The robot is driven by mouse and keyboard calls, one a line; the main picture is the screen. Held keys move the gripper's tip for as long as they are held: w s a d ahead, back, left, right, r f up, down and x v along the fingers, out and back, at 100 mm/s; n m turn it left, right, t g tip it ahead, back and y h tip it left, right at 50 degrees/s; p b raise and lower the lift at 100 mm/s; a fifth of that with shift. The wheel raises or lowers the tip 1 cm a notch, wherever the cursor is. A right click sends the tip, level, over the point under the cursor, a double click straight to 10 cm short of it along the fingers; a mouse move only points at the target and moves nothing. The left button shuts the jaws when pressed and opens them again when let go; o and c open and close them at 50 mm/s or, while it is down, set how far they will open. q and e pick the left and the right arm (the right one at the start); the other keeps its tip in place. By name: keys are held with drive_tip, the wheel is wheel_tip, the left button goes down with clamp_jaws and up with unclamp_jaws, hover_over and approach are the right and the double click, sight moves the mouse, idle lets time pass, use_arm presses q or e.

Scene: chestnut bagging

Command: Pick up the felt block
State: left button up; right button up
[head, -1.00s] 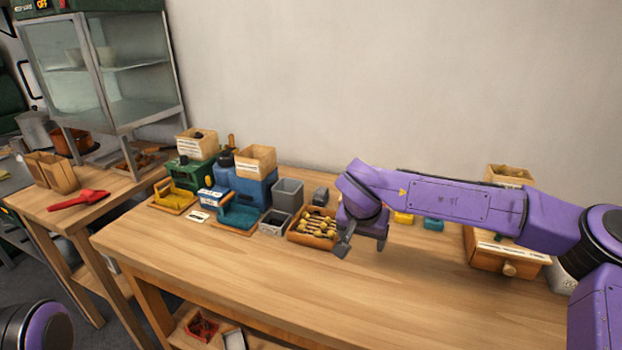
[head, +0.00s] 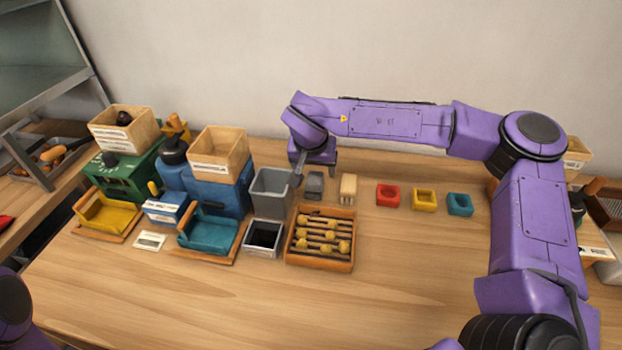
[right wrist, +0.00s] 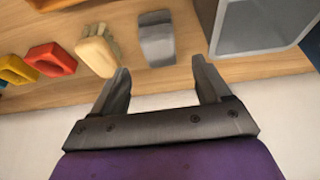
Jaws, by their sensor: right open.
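The felt block, which I take to be the small grey block (head: 315,186), stands on the table behind the wooden tray. In the right wrist view the grey block (right wrist: 157,38) lies just beyond the fingertips, roughly in line with the gap between them. My right gripper (head: 316,169) is open and empty, close to the block at its far side; it also shows in the right wrist view (right wrist: 161,72). No contact with the block shows. My left gripper is out of view; only a purple part of my left arm shows at the lower left.
A grey bin (head: 271,192) stands close left of the block. A cream brush (head: 348,188) stands close right, then red (head: 388,195), yellow (head: 424,199) and teal (head: 459,204) holders. The front of the table is clear.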

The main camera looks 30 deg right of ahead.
sight(316, 173)
drive_tip(key=shift+d+f, duration=0.15)
drive_tip(key=shift+f, duration=0.35)
drive_tip(key=shift+d+f, duration=0.1)
drive_tip(key=shift+f, duration=0.3)
drive_tip(key=x, duration=0.2)
drive_tip(key=p+x, duration=0.1)
drive_tip(key=x, duration=0.1)
drive_tip(key=shift+w+f, duration=0.25)
drive_tip(key=shift+w, duration=0.1)
drive_tip(key=shift+f, duration=0.35)
drive_tip(key=c, duration=1.2)
drive_tip(key=shift+w+r, duration=0.1)
drive_tip(key=shift+r, duration=0.15)
drive_tip(key=shift+c, duration=0.2)
wheel_tip(316, 173, up, 2)
drive_tip(key=shift+r+b, duration=0.2)
drive_tip(key=shift+b, duration=0.3)
drive_tip(key=s+a+r+b, duration=0.1)
drive_tip(key=s+a+r, duration=0.3)
drive_tip(key=s+r, duration=0.6)
drive_tip(key=s, duration=0.3)
drive_tip(key=shift+s+b, duration=0.25)
drive_tip(key=shift+b, duration=0.05)
